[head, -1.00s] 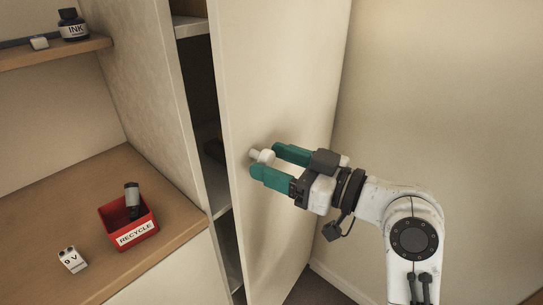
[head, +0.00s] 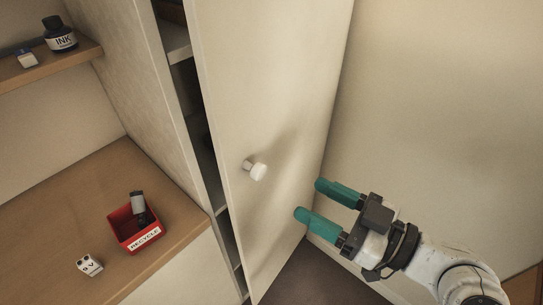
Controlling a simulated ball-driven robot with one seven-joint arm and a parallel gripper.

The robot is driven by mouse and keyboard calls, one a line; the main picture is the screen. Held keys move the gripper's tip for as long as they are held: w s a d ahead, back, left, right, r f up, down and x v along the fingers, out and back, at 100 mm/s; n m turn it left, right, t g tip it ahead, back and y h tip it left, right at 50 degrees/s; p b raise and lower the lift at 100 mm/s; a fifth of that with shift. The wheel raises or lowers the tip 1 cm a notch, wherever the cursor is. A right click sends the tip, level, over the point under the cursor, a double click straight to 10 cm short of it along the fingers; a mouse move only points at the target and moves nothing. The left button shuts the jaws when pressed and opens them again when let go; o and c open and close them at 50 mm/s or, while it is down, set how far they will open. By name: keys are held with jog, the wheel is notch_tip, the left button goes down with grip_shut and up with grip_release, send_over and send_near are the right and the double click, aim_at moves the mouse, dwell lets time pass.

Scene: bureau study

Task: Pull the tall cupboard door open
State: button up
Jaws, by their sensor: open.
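The tall cupboard door (head: 270,95) is cream and stands partly open, with a gap along its left edge showing the dark inside and shelves. Its round white knob (head: 255,170) sits on the door's front face, near the left edge. My gripper (head: 319,199) has two teal fingers, spread apart and empty. It is to the right of and below the knob, clear of it. Whether a fingertip touches the door is hard to tell, but no contact shows.
A shelf (head: 50,70) above holds an ink bottle (head: 59,34). A plain wall (head: 450,110) is at right.

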aim_at(263, 173)
jog(key=p+x, duration=0.2)
jog(key=x, duration=0.8)
jog(key=shift+w+a, duration=0.15)
jog(key=shift+c, duration=0.3)
grip_shut()
